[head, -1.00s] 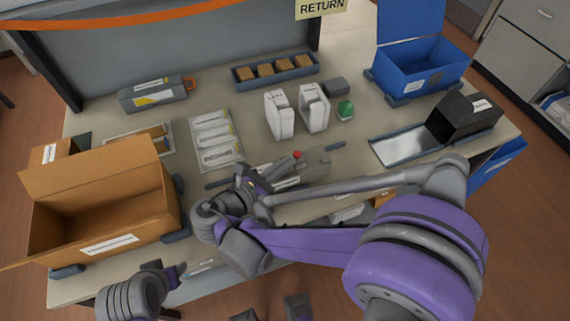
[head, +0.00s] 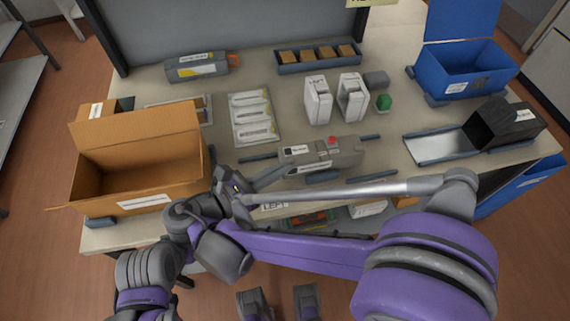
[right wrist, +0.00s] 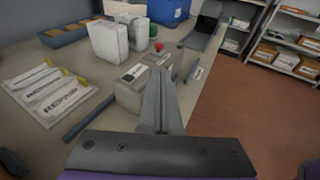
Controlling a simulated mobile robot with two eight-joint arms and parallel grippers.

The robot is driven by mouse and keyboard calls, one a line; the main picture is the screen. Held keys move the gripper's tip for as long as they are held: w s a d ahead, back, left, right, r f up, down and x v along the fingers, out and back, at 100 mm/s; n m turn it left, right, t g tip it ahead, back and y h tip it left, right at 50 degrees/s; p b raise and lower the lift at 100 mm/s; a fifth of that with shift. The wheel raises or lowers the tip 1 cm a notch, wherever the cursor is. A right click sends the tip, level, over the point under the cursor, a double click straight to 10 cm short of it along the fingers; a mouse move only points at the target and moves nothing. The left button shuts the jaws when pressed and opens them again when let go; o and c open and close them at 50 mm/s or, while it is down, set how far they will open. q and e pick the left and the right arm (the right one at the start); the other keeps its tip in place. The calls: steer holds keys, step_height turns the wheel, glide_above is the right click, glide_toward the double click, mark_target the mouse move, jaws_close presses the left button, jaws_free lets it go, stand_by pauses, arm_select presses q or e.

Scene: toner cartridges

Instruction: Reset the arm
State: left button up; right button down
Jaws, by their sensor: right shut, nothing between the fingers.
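My right gripper (head: 278,177) is at the front middle of the workbench, just in front of the grey device with a red button (head: 322,154). Its fingers are together with nothing between them; in the right wrist view the closed fingers (right wrist: 158,92) point toward the same device (right wrist: 145,78). My right arm reaches in from the lower right. My left arm shows at the lower left of the head view, but its fingers cannot be made out.
An open cardboard box (head: 140,165) stands left. A blue bin (head: 465,70) and a black box (head: 503,124) by a metal tray (head: 437,146) stand right. Labelled pouches (head: 252,118) lie mid-left.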

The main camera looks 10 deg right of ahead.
stand_by(0.4)
steer(key=s+d+f+m+g+y+p, duration=0.25)
steer(key=d+m+y, duration=0.3)
steer(key=d, duration=0.55)
steer(key=s+m+y+p, duration=0.1)
steer(key=s+m+y, duration=0.1)
steer(key=m, duration=0.4)
steer(key=s+m+y+p, duration=0.1)
steer(key=m+y, duration=0.2)
steer(key=m, duration=0.3)
steer(key=s+d+f+m+y+p, duration=0.1)
steer(key=s+m+y, duration=0.1)
steer(key=m, duration=0.4)
steer(key=shift+s+y, duration=0.35)
steer(key=shift+y, duration=0.2)
